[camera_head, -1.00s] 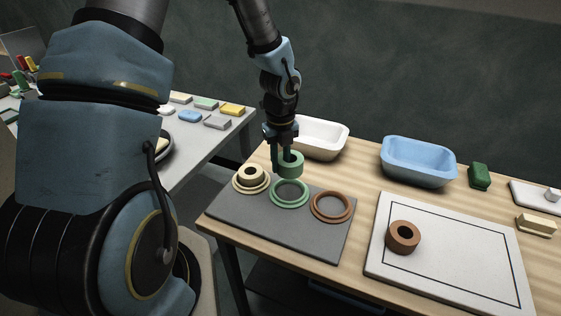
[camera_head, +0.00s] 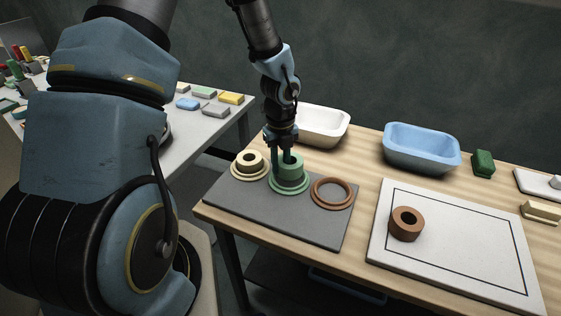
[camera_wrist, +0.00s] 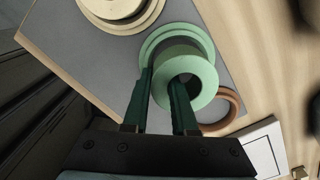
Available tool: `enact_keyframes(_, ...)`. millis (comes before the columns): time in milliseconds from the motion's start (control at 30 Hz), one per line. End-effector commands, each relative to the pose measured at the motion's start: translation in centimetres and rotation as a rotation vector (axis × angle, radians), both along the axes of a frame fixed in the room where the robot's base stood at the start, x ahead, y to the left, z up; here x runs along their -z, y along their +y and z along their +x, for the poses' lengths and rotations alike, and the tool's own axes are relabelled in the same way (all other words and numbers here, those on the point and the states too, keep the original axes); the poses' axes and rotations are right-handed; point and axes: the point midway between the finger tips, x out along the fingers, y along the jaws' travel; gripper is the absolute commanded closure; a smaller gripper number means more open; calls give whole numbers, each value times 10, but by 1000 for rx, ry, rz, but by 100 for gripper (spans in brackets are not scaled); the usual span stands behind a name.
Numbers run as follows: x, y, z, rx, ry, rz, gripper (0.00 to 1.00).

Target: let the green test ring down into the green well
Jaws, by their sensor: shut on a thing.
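The green test ring (camera_head: 293,164) is upright in my gripper (camera_head: 281,161). My gripper is shut on the ring's wall, one finger in its hole and one outside. The green well (camera_head: 289,190) is a raised green rim on the grey board, right under the ring. In the wrist view the ring (camera_wrist: 203,84) covers part of the well (camera_wrist: 172,33), whose far rim shows beyond it. The ring looks roughly over the well's middle, low down. I cannot tell whether its underside touches the well's floor.
On the grey board (camera_head: 270,224), a cream ring (camera_head: 250,159) sits in the cream well at left; the brown well (camera_head: 332,193) at right is empty. A brown ring (camera_head: 406,224) lies on the white board (camera_head: 449,250). White (camera_head: 322,127) and blue (camera_head: 421,148) basins stand behind.

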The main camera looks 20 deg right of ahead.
Motion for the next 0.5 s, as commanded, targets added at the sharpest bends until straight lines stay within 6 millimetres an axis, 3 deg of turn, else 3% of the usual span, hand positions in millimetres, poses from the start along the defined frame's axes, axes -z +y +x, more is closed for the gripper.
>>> enact_keyframes(500, 7, 0, 0, -1, -1, 0, 100)
